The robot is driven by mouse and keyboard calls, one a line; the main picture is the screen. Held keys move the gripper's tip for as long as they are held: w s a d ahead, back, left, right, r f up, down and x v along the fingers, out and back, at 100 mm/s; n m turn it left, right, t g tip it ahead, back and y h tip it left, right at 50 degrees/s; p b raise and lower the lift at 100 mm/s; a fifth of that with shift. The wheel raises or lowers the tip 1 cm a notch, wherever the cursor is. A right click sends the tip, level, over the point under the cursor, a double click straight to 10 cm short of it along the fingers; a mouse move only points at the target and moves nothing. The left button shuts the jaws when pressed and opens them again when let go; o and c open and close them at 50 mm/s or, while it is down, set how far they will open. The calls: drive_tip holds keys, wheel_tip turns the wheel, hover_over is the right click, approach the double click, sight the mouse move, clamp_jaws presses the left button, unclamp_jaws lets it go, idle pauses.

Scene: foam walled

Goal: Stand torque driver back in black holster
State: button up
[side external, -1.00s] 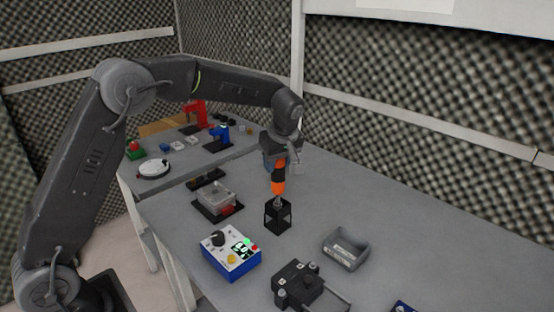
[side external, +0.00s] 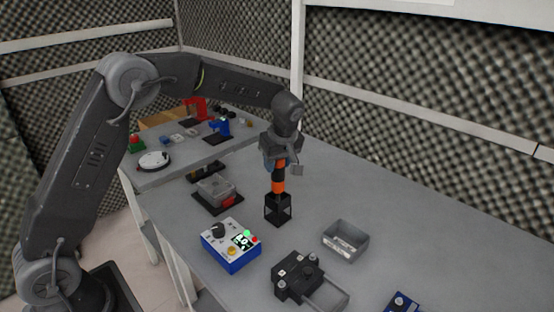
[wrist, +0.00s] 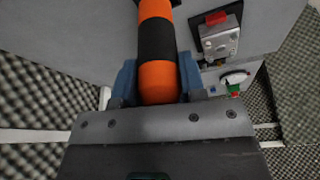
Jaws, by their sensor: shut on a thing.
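The torque driver (side external: 279,186), orange with black bands, stands upright in my gripper (side external: 280,165). In the side view its lower end is at the black holster (side external: 278,209), an open-framed box on the grey table. The driver's shaft no longer shows above the holster's top, so its lower part appears to be inside. In the wrist view the driver (wrist: 157,50) runs up between the blue fingers of my gripper (wrist: 157,85), which are shut on it. The driver's tip is hidden in the wrist view.
A blue and white control box (side external: 231,246) stands in front left of the holster. A grey open bin (side external: 345,241) is to the right, and a black fixture (side external: 298,277) is in front. A clear-topped box (side external: 216,191) sits to the left. The table behind right is clear.

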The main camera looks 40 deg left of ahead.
sight(277, 173)
drive_tip(key=shift+f, duration=1.85)
drive_tip(key=o, duration=1.1)
drive_tip(key=shift+c, duration=0.2)
drive_tip(key=v, duration=1.3)
drive_tip(key=shift+d+r, duration=0.2)
drive_tip(key=shift+r, duration=0.15)
drive_tip(key=shift+s, duration=0.15)
drive_tip(key=s+r+m+t, duration=0.1)
drive_tip(key=s+r+m, duration=0.35)
drive_tip(key=s, duration=0.35)
drive_tip(key=s+f+m+t+h, duration=0.1)
drive_tip(key=s+m, duration=0.4)
drive_tip(key=s, duration=0.6)
drive_tip(key=s+d+f+m+t+h, duration=0.1)
drive_tip(key=s+m, duration=0.4)
drive_tip(key=s, duration=0.6)
drive_tip(key=shift+d+f+t+h, duration=0.2)
drive_tip(key=shift+f+t+h, duration=0.45)
drive_tip(key=shift+t, duration=0.25)
